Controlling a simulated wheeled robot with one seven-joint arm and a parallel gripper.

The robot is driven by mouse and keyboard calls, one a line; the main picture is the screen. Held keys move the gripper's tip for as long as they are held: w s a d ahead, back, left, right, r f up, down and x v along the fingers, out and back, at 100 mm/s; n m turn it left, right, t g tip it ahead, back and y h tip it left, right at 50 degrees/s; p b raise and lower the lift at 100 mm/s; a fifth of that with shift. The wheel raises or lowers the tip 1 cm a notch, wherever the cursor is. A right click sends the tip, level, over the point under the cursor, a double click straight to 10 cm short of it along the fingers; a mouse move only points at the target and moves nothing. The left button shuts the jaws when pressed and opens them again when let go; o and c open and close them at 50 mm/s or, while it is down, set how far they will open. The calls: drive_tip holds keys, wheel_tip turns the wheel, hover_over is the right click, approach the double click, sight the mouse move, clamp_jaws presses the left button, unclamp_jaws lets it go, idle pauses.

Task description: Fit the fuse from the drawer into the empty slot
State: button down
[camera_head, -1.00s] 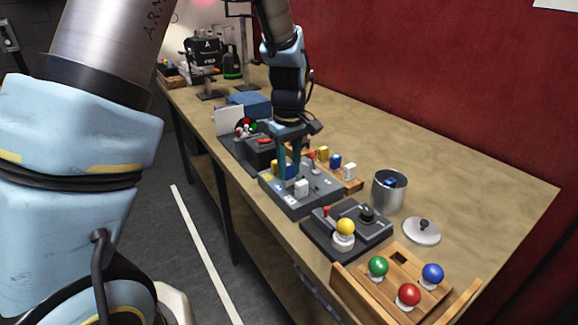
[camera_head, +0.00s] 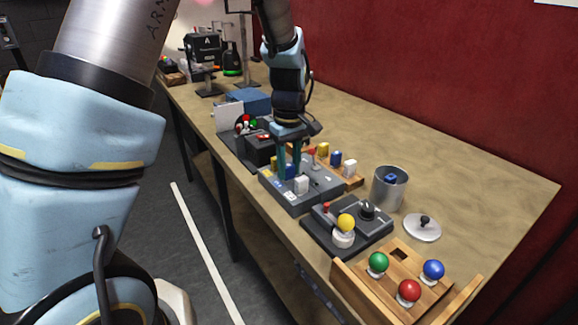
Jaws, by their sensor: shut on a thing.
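My gripper (camera_head: 290,172) points down over the grey fuse panel (camera_head: 305,203) on the bench. Its fingers are closed on a small blue fuse (camera_head: 291,171), which is largely hidden between them. The fuse is at the panel's top, between a yellow fuse (camera_head: 274,162) on the left and a white fuse (camera_head: 301,185) on the right. I cannot tell whether it is seated in the slot or just above it. No open drawer with a fuse can be clearly made out.
A wooden rack (camera_head: 352,184) with yellow, blue and white fuses stands behind the panel. A metal can (camera_head: 388,194) with a blue item, a lid (camera_head: 422,228), a control box (camera_head: 335,238) and a wooden tray with coloured knobs (camera_head: 395,285) stand to the right.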

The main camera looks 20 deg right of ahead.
sight(289, 165)
drive_tip(key=shift+c, duration=1.4)
unclamp_jaws()
drive_tip(key=shift+r, duration=0.1)
drive_tip(key=shift+r+p, duration=3)
drive_tip(key=shift+r, duration=0.5)
